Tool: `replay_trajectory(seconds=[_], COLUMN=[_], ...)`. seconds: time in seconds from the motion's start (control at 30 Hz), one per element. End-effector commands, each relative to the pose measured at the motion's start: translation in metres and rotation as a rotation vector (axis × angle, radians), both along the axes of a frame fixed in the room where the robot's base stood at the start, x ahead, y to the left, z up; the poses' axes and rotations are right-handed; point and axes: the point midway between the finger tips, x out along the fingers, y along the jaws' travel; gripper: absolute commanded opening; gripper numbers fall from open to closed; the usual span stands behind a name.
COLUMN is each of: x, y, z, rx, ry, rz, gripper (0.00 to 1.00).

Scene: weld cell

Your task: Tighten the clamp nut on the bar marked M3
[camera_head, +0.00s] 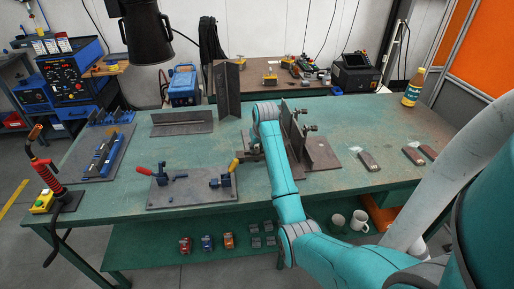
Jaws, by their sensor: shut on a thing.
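My teal arm reaches over the middle of the green bench (390,115). My gripper (251,148) shows only as a small dark shape left of the wrist, low over the bench. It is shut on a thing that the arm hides. Right beside the arm, a dark welding fixture with upright plates (319,151) stands on a base plate. Two dark clamp ends, the upper (300,112) and the lower (312,127), stick out at its right. I cannot read an M3 mark, and no clamp nut can be made out clearly.
A clamp plate (190,198) with a red-handled clamp (160,172) and a yellow-handled blue clamp (224,180) lies left of the arm. Two dark flat blocks (368,161) (413,156) and a bottle (413,88) are at right. Angle steel (226,92) stands behind.

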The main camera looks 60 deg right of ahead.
Motion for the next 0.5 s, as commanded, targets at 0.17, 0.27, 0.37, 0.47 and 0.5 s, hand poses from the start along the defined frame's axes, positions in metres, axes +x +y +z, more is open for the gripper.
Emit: replay_trajectory(seconds=[0.17, 0.27, 0.37, 0.47, 0.5], x=[0.0012, 0.0016, 0.0023, 0.0022, 0.0024], y=[0.0013, 0.0016, 0.0022, 0.0021, 0.0022], z=[-0.0001, 0.0, -0.0002, -0.0003, -0.0002], rx=[0.0, -0.001, -0.001, -0.001, -0.001], ry=[0.0, 0.0, 0.0, 0.001, 0.001], rz=[-0.114, -0.199, -0.294, -0.389, -0.427], gripper=[0.0, 0.0, 0.0, 0.0, 0.0])
